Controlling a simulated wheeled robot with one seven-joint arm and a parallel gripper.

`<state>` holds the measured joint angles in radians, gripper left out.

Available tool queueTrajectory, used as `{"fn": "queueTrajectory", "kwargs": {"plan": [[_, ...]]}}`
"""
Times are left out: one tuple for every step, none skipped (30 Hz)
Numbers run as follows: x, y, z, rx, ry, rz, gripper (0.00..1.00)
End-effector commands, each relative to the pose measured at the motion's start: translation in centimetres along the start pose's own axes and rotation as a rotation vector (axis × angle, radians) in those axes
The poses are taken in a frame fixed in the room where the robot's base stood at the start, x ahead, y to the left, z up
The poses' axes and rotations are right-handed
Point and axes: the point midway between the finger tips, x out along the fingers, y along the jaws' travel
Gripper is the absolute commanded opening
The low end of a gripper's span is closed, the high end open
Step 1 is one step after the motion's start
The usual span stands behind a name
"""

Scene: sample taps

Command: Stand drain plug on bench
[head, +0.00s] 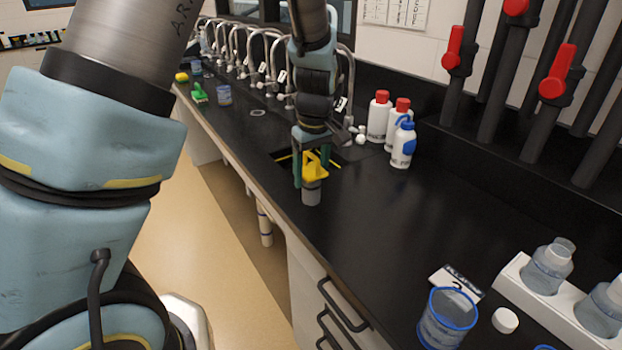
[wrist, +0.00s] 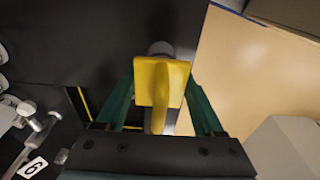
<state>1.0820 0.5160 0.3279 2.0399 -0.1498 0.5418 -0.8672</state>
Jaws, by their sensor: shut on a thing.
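The drain plug (head: 312,190) has a yellow handle on top and a grey cylindrical body below. It is upright at the near edge of the black bench (head: 400,225), in front of the sink opening. My gripper (head: 311,172) points down with its green fingers shut on the yellow handle. In the wrist view the yellow handle (wrist: 158,82) sits between the two fingers, with a bit of the grey body beyond it. I cannot tell whether the plug's base touches the bench top.
The sink opening (head: 287,158) with a yellow edge lies just behind my gripper. White bottles with red caps (head: 378,115) and a blue-topped wash bottle (head: 403,145) stand to the right. A blue-rimmed beaker (head: 447,318) is at the near right. The bench between is clear.

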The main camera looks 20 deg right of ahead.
Motion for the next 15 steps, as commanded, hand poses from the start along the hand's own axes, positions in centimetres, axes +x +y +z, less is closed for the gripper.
{"fn": "queueTrajectory", "kwargs": {"plan": [[0.7, -0.1, 0.1, -0.001, -0.002, -0.003, 0.0], [1.1, -0.1, 0.1, -0.001, -0.002, -0.004, 0.0], [1.6, -0.1, 0.1, -0.001, -0.001, -0.002, 0.0], [1.9, -0.1, 0.2, -0.001, -0.001, -0.003, 0.0], [2.1, -0.1, 0.2, -0.001, -0.001, -0.002, 0.0], [2.3, -0.1, 0.2, 0.0, 0.0, -0.001, 0.0], [2.4, 0.0, 0.2, 0.0, 0.0, 0.0, 0.0], [2.4, 0.0, 0.2, 0.0, 0.0, 0.001, 0.0], [2.5, 0.0, 0.2, 0.0, 0.001, 0.001, 0.0], [2.4, 0.0, 0.2, 0.0, 0.001, 0.002, 0.0], [2.4, 0.0, 0.2, 0.0, 0.001, 0.001, 0.0], [2.4, 0.0, 0.2, 0.0, 0.001, 0.001, 0.0], [2.4, 0.0, 0.2, 0.0, 0.001, 0.001, 0.0], [2.5, 0.0, 0.2, 0.0, 0.001, 0.001, 0.0], [2.6, 0.0, 0.3, 0.0, 0.0, 0.001, 0.0]]}}
